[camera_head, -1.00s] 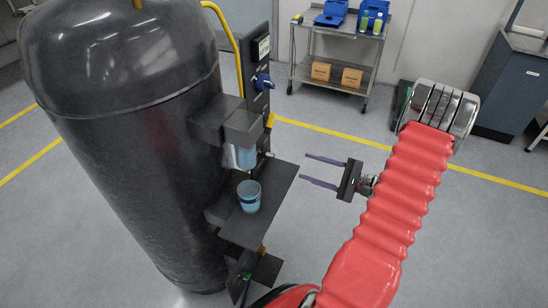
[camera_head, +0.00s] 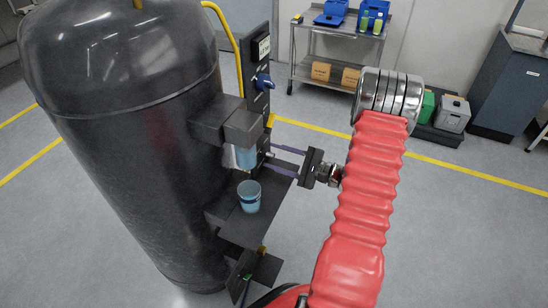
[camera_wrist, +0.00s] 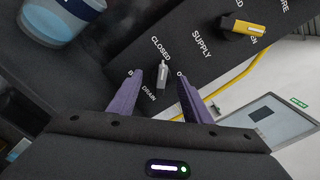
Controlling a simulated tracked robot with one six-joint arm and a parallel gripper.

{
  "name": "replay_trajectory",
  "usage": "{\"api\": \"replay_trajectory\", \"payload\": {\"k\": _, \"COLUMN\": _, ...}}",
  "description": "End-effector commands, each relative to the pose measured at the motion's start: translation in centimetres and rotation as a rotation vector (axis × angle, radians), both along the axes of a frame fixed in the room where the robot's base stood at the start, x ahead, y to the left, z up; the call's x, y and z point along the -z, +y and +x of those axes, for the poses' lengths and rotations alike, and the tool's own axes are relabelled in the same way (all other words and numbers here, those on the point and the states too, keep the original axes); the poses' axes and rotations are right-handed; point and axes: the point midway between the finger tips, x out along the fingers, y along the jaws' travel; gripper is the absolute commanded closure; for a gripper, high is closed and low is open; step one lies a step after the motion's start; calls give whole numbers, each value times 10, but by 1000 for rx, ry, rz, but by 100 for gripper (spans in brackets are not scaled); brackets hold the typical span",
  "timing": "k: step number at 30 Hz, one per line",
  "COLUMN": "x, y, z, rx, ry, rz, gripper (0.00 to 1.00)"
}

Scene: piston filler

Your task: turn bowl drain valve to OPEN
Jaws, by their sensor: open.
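The bowl drain valve's small pale grey handle (camera_wrist: 163,75) shows in the wrist view on a dark panel (camera_wrist: 205,65). Its tip points toward the word CLOSED, and DRAIN is printed below it. An "O" shows to its right, with the rest of that word hidden by a finger. My gripper (camera_wrist: 160,74) is open, with one purple finger on each side of the handle. I cannot tell whether either finger touches it. In the head view my gripper (camera_head: 270,161) reaches left to the machine's panel, and the drain handle is too small to make out there.
A yellow-handled supply valve (camera_wrist: 245,30) is to the upper right on the panel. A blue cup (camera_head: 249,197) stands on the machine's shelf (camera_head: 240,226), just left of my gripper. The large dark tank (camera_head: 130,130) fills the left.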

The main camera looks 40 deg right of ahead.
Motion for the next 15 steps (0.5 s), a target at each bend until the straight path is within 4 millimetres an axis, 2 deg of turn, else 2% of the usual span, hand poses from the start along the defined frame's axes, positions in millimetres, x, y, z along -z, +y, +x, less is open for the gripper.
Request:
{"api": "replay_trajectory", "payload": {"k": 10, "x": 0, "y": 1, "z": 3, "rx": 0, "ry": 0, "rz": 0, "gripper": 55}}
{"api": "replay_trajectory", "payload": {"k": 15, "x": 0, "y": 2, "z": 3, "rx": 0, "ry": 0, "rz": 0, "gripper": 67}}
